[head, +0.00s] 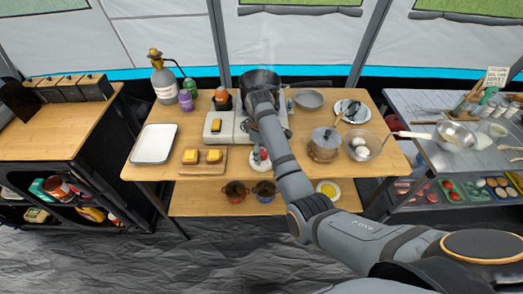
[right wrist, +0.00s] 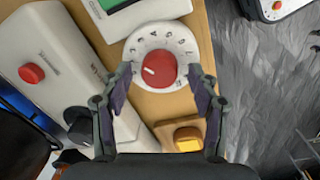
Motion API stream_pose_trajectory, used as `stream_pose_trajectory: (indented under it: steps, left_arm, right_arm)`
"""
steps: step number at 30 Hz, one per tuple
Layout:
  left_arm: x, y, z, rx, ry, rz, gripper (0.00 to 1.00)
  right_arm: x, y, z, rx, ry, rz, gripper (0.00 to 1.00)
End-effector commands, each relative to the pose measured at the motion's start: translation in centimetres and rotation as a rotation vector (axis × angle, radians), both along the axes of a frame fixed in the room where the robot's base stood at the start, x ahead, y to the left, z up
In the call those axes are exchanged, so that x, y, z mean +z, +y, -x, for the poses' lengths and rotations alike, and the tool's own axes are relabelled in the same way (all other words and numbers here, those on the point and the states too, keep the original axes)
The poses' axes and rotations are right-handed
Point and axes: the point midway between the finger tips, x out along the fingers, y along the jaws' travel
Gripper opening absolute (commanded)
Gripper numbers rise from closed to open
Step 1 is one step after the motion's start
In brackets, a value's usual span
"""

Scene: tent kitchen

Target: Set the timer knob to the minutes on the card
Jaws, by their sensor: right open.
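The timer has a white dial and a red knob. It shows in the right wrist view (right wrist: 160,69) and, partly covered by my arm, in the head view (head: 257,160). A short white mark on the red knob (right wrist: 161,69) points left in the wrist view; the dial marks are too small to read. My right gripper (right wrist: 160,84) is open, with a fingertip on either side of the dial; contact cannot be told. A small lettered card (head: 495,77) stands at the far right in the head view; its minutes are not legible. My left gripper is out of view.
The stove (head: 222,128) is close beside the timer, with a dark pot (head: 260,78) behind. A board with toast (head: 203,168) lies left. A green-and-white object (right wrist: 120,12) is close to the dial.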

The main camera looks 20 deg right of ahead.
Motion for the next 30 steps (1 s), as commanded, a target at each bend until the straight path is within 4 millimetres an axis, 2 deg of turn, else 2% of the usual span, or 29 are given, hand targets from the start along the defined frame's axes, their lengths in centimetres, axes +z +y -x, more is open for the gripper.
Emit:
stream_pose_trajectory:
  steps: [1,2,12,30]
  left_arm:
    - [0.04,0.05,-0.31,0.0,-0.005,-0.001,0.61]
    - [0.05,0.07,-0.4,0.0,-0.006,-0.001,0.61]
    - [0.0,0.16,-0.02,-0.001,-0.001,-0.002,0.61]
    - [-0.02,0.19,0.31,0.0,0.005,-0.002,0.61]
  right_arm:
    - [0.01,0.0,0.0,0.0,0.0,0.0,0.57]
    - [0.01,-0.01,-0.01,0.0,0.0,0.0,0.53]
    - [0.04,0.0,0.0,0.0,0.0,0.0,0.07]
    - [0.06,0.0,-0.01,0.0,0.0,0.0,0.07]
